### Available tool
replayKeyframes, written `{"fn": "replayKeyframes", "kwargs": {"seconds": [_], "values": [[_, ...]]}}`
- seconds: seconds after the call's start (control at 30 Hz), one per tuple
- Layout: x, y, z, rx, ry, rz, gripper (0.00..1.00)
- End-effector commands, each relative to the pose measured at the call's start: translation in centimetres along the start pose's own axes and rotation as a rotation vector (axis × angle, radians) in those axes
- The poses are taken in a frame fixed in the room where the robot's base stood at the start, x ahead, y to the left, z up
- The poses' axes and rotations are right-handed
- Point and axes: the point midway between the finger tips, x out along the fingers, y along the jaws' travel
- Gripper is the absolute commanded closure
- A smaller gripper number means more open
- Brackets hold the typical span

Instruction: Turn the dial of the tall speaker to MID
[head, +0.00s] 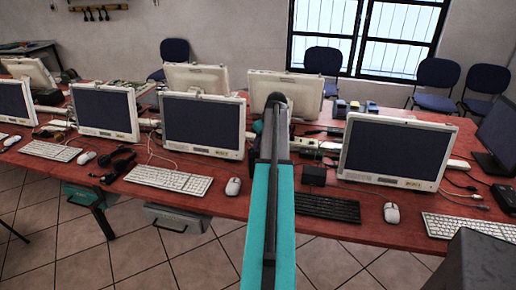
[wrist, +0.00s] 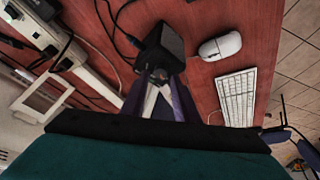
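In the wrist view a black box-shaped thing (wrist: 165,45) lies just ahead of my fingertips. It may be the tall speaker, but I cannot be sure. No dial or MID mark is readable on it. My gripper (wrist: 162,78) shows as two dark, purple-edged fingers with a pale gap between them. Their tips are at the near end of the black thing, and I cannot tell whether they touch it. In the head view my teal and dark arm reaches over the table and hides my fingers. A small black box (head: 313,175) stands just right of the arm there.
Monitors stand on the red table, one left of my arm (head: 203,125) and one right (head: 388,151). A white mouse (wrist: 220,46) and a white keyboard (wrist: 237,97) lie near the table edge. Loose cables run around the black thing. A dark keyboard (head: 327,207) lies right of my arm.

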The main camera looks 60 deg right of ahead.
Motion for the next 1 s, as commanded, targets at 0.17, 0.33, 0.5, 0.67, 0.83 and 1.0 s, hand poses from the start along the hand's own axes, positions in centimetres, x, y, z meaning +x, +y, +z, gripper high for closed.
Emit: {"fn": "replayKeyframes", "kwargs": {"seconds": [0.17, 0.33, 0.5, 0.67, 0.83, 1.0], "values": [[1.9, 0.0, -0.1, 0.000, -0.001, -0.001, 0.72], [3.1, 0.0, 0.0, 0.000, -0.001, -0.001, 0.72], [3.5, 0.0, 0.0, 0.000, 0.000, 0.000, 0.72], [3.5, 0.0, 0.0, 0.000, 0.000, 0.000, 0.72], [3.5, 0.0, 0.0, 0.000, 0.000, 0.000, 0.88], [3.4, -0.6, 0.4, 0.001, -0.001, 0.000, 1.00]]}}
